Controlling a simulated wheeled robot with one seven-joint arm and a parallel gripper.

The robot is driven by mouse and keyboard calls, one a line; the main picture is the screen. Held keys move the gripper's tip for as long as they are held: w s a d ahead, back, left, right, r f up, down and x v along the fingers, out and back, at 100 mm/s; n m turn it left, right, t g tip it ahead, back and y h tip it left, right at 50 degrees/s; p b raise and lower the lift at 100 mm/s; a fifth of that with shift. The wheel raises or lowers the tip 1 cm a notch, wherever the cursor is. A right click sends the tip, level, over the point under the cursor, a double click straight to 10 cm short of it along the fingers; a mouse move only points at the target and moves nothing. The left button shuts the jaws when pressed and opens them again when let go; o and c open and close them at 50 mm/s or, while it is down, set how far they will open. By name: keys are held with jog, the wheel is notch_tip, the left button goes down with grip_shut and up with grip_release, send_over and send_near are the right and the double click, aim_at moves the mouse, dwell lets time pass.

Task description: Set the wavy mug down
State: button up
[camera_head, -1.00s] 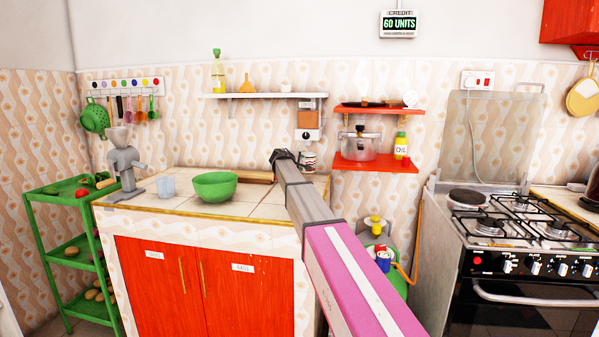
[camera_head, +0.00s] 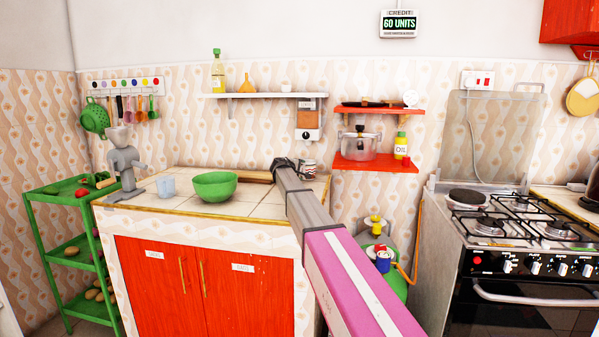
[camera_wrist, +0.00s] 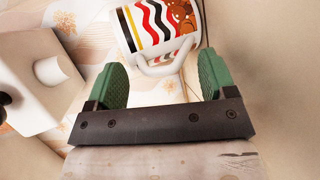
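The wavy mug (camera_wrist: 160,25) is white with red, black and yellow wavy stripes and a brown picture. It shows at the top of the wrist view, tilted in that picture, with its white handle toward my gripper. My gripper (camera_wrist: 162,60) has its two green-padded fingers wide apart, one to each side of the handle, with visible gaps. In the head view the mug (camera_head: 309,168) is small, at the counter's back right corner, just right of my gripper (camera_head: 284,165). The mug's base is unclear there, so I cannot tell how firmly it rests on the tiled counter (camera_head: 245,205).
A green bowl (camera_head: 215,186), a cup (camera_head: 166,186) and a grey grinder (camera_head: 123,165) stand on the counter. A wall dispenser (camera_head: 308,124) hangs above the mug. A red shelf (camera_head: 374,164) with a pot is to the right. Bare tiles lie in front of the bowl.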

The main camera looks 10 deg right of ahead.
jog(key=v, duration=1.2)
dwell(2.0)
